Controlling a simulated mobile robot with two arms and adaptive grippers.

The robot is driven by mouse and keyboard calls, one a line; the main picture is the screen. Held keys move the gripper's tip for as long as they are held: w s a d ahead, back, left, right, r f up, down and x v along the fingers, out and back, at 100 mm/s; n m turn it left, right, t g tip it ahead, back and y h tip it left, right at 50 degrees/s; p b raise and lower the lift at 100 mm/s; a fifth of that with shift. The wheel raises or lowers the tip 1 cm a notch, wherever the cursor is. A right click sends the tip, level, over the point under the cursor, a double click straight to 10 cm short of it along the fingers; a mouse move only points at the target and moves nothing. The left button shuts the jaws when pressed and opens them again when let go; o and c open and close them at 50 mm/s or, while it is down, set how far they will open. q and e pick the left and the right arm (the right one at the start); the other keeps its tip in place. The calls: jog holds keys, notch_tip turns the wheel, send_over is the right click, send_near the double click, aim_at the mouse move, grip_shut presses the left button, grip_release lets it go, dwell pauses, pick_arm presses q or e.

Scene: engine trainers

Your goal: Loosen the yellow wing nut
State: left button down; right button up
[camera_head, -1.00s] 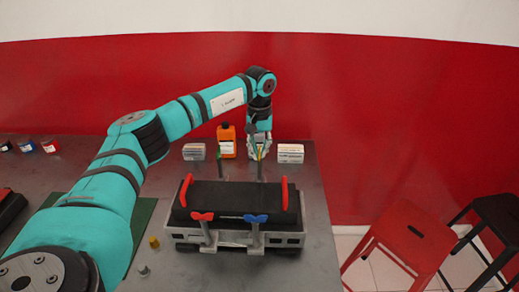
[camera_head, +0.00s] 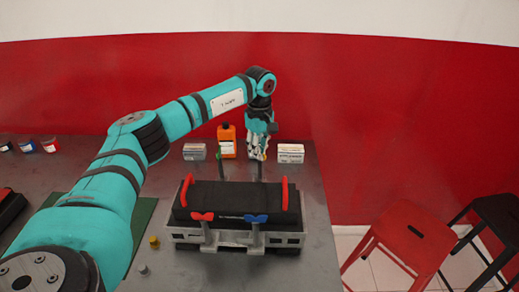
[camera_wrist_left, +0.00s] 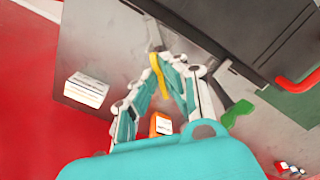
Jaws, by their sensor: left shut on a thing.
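The yellow wing nut (camera_wrist_left: 157,74) sits on a post at the far edge of the black engine trainer (camera_head: 240,200). In the left wrist view it shows between the fingertips of my left gripper (camera_wrist_left: 167,70). My left gripper (camera_head: 258,153) is shut on the wing nut, pointing down behind the trainer. In the head view the nut is mostly hidden by the fingers. The green wing nut (camera_wrist_left: 237,112) is on the neighbouring post. Red (camera_head: 203,216) and blue (camera_head: 256,218) wing nuts are on the near side. My right gripper is not in view.
An orange bottle (camera_head: 226,142) and two small boxes, one left (camera_head: 194,151) and one right (camera_head: 290,153), stand close around the gripper at the table's back. Red handles (camera_head: 285,193) rise from the trainer. Red and black stools (camera_head: 405,240) stand right of the table.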

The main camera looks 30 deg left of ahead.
pick_arm(q)
jog(key=n, duration=0.4)
jog(key=shift+r+n, duration=0.1)
jog(key=shift+n, duration=2.2)
jog(key=c, duration=1.5)
grip_release()
notch_tip(320, 180, up, 12)
jog(key=shift+f, duration=0.1)
